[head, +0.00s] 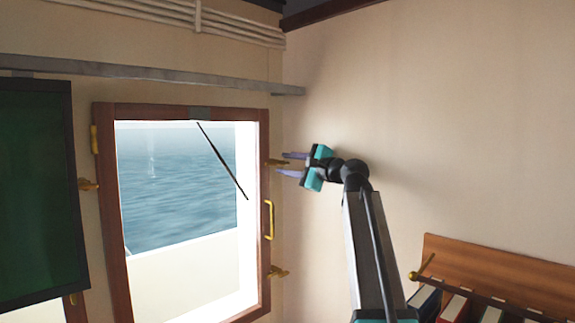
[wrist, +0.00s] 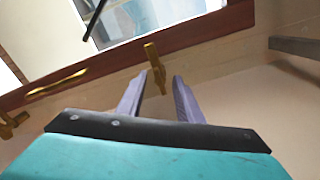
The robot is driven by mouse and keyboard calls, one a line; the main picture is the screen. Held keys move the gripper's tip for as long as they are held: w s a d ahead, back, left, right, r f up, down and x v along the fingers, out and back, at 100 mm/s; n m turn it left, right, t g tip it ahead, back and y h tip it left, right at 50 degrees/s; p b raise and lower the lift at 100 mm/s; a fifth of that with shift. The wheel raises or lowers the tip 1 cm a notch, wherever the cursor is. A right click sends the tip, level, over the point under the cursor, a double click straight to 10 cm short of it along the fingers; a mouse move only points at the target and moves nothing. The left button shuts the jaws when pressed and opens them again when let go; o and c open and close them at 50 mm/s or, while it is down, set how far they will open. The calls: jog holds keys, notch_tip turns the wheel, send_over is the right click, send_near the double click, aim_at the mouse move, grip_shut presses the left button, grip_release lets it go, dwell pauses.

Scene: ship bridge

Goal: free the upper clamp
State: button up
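The upper clamp (head: 276,163) is a small brass piece on the right side of the brown window frame (head: 264,140). In the wrist view the upper clamp (wrist: 152,55) crosses the frame edge, and its near end lies between my fingertips. My gripper (head: 281,164) is open, with its two purple fingers pointing left at the clamp. In the wrist view my gripper (wrist: 158,78) has a finger on either side of the clamp's near end, with gaps visible. Whether a finger touches it is hard to tell. The window looks shut.
A yellow handle (head: 269,220) and a lower brass clamp (head: 278,272) sit below on the same frame side. A grey rail (head: 150,73) runs above the window. A dark green screen (head: 35,190) hangs left. A wooden rack (head: 500,275) with books stands lower right.

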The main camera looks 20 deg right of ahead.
grip_shut()
jog(key=shift+f+n+b, duration=0.15)
jog(key=shift+n+b, duration=0.65)
jog(key=shift+b, duration=0.5)
jog(key=shift+f+n+b, duration=0.1)
jog(key=shift+n+b, duration=0.5)
jog(key=shift+b, duration=0.2)
jog(key=n+b, duration=0.8)
jog(key=b, duration=0.2)
jog(key=shift+n, duration=0.3)
jog(key=shift+n+b, duration=0.3)
jog(key=shift+b, duration=0.1)
jog(key=shift+r, duration=0.2)
